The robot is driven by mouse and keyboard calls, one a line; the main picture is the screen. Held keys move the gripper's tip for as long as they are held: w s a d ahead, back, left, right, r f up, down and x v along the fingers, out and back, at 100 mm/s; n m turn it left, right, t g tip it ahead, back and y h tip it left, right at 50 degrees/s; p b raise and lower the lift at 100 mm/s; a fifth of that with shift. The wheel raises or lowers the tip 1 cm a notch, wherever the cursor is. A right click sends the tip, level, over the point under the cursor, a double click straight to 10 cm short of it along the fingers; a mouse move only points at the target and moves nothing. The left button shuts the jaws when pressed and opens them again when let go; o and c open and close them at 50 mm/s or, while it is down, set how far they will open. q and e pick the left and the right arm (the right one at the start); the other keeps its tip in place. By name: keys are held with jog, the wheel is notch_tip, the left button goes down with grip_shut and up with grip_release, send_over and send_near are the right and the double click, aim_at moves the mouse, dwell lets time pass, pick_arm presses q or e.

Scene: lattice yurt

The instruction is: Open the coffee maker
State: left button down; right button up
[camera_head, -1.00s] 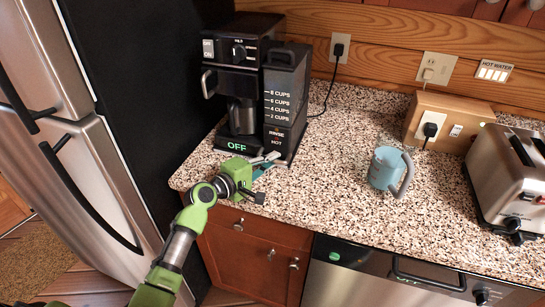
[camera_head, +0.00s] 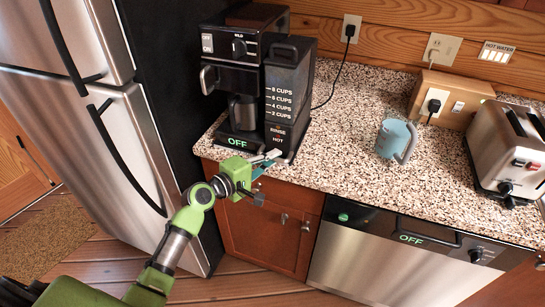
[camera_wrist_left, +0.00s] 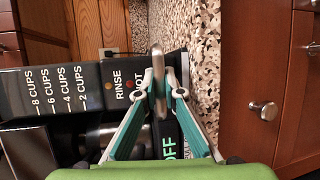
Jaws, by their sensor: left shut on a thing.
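The black coffee maker (camera_head: 288,80) stands on the counter by the fridge, with a silver handle (camera_head: 208,80) at its left and a metal pot (camera_head: 242,112) inside. Its base shows a lit green "OFF". My left gripper (camera_head: 272,160) is at the front right of the base, near the counter edge. In the left wrist view its teal fingers (camera_wrist_left: 159,90) are shut on a grey metal bar (camera_wrist_left: 158,65). The coffee maker's cup markings show behind and left of them. I cannot tell what the bar belongs to. My right gripper is out of view.
A steel fridge (camera_head: 120,150) stands left. A blue mug (camera_head: 392,138) is on the counter (camera_head: 340,150), and a toaster (camera_head: 505,150) at the right. A dishwasher (camera_head: 380,265) and cabinet (camera_head: 265,235) are below. A black cord (camera_head: 332,90) runs to the outlet.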

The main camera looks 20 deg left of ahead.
pick_arm(q)
jog(key=c, duration=2.1)
grip_release()
jog(key=shift+c, duration=0.2)
jog(key=v, duration=1.2)
